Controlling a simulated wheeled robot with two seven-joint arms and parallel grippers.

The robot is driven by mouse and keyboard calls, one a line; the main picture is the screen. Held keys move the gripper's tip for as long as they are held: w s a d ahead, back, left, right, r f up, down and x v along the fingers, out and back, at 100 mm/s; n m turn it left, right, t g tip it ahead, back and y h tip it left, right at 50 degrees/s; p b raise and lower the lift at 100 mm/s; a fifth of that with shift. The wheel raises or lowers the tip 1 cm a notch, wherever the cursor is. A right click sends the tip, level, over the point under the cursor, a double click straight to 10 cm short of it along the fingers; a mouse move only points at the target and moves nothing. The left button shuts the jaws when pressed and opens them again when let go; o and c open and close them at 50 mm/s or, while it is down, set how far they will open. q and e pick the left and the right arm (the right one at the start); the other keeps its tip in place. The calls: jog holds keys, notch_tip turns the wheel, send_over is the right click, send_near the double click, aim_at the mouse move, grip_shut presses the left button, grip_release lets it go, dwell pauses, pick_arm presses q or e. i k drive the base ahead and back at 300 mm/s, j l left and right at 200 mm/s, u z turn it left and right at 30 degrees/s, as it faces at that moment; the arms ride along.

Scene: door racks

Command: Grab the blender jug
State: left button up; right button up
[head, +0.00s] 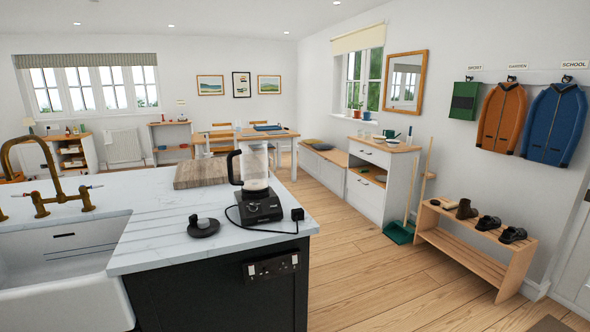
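The blender jug (255,167) is clear with a black handle on its left side. It stands upright on the black blender base (260,207) near the right end of the marble counter (155,245). A round black piece with a knob (204,227), which looks like the lid, lies on the counter to the left of the base. A black cord runs from the base to a plug (298,214) at the counter's right edge. Neither of my grippers shows in the head view.
A wooden board (208,174) lies just behind the jug's left side. The sink (65,265) and brass tap (45,175) are on the left. A socket (272,266) is on the counter's dark side. Wooden floor (360,280) is clear to the right, before the shoe bench (470,258).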

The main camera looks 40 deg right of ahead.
aim_at(253, 157)
jog(key=z, duration=1.15)
jog(key=i+l+u, duration=0.1)
jog(key=i+l, duration=0.15)
jog(key=i, duration=0.25)
